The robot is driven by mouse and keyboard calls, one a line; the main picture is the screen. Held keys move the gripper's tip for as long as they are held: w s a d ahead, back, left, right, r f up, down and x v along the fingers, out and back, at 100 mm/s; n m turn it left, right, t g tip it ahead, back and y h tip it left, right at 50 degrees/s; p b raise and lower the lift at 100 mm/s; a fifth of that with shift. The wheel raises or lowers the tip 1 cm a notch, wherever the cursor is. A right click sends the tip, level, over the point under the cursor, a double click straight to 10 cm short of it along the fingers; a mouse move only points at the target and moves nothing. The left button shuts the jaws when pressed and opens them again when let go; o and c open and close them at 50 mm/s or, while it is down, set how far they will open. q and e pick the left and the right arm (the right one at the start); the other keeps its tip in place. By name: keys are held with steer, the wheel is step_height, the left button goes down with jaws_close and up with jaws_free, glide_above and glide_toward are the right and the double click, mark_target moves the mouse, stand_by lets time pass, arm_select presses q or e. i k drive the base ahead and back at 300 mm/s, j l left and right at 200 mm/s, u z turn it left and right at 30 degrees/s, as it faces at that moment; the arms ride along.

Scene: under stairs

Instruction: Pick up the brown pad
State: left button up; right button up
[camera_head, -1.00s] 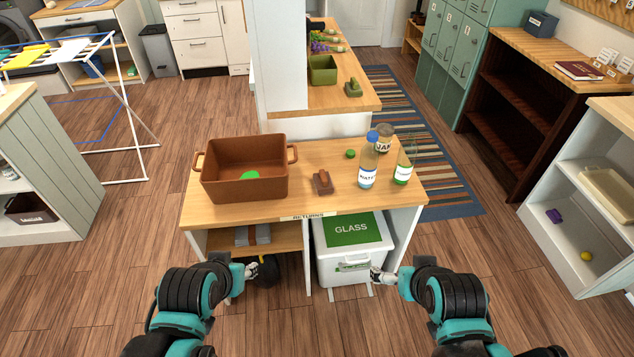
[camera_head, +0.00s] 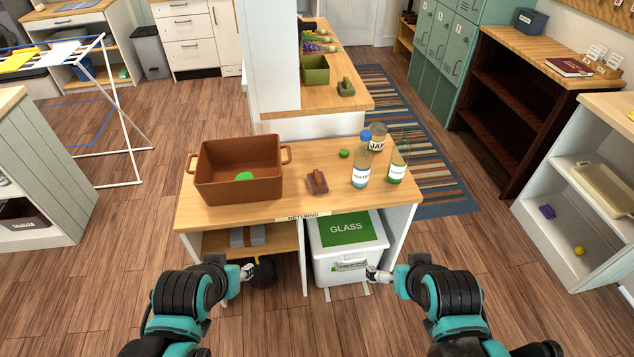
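The brown pad (camera_head: 317,182), a small dark brown block with a raised grip on top, lies on the wooden table (camera_head: 230,212). It is between the brown bin and the bottles. My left gripper (camera_head: 247,272) is low in front of the table's open shelf, below and left of the pad. My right gripper (camera_head: 372,273) is low in front of the white GLASS box, below and right of the pad. Both are apart from the pad. Their fingers are too small to tell open from shut.
A brown two-handled bin (camera_head: 238,172) holds something green. A water bottle (camera_head: 361,165), a jar (camera_head: 377,138), a green-labelled bottle (camera_head: 398,165) and a green lid (camera_head: 344,153) stand right. The GLASS box (camera_head: 345,255) is below. A similar green pad (camera_head: 346,88) lies behind.

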mark_target(316, 180)
steer(key=i+l+u, duration=0.4)
steer(key=i, duration=0.2)
steer(key=i+l+u, duration=0.45)
steer(key=i+j, duration=0.05)
steer(key=i, duration=0.05)
